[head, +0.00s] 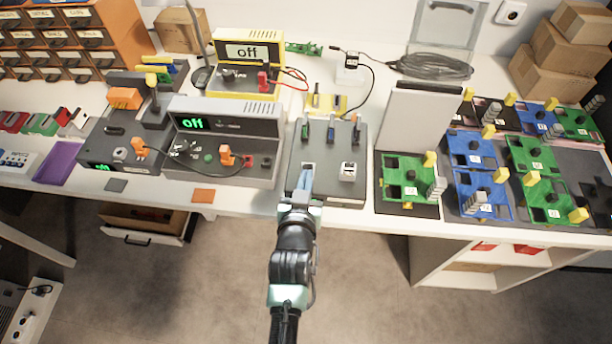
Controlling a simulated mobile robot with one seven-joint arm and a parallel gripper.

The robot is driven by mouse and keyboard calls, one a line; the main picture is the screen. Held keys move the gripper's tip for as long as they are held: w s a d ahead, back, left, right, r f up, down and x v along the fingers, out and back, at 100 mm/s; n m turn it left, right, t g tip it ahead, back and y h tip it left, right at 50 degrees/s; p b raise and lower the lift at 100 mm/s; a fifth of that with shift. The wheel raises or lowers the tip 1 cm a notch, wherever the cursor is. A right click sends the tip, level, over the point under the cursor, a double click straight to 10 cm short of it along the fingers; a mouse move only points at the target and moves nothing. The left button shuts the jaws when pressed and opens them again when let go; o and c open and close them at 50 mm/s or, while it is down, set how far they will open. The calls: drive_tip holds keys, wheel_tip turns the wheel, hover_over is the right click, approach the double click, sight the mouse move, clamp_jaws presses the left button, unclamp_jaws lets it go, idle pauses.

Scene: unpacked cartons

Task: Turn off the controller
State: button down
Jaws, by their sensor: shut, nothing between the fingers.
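No device here bears a readable controller label, so I cannot tell which one is the controller. A grey console (245,119) with a green screen reading "off" stands left of centre, with orange plugs and knobs on its lower panel. A yellow-framed unit (285,52) behind it has a white display that also reads "off". A dark grey box (345,190) with coloured levers along its back and a white-and-black part on its right stands at the table's front. My gripper (305,181) is shut and empty, over this box's front left part. Whether it touches the box is unclear.
Green and blue trays (483,198) with parts fill the right side, beside an upright grey panel (424,118). Orange drawers (72,40) stand at the back left. A black cable coil (436,66) lies at the back. Cartons (570,38) are stacked at the right.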

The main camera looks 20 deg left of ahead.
drive_tip(key=shift+r+p, duration=0.65)
drive_tip(key=shift+p, duration=0.05)
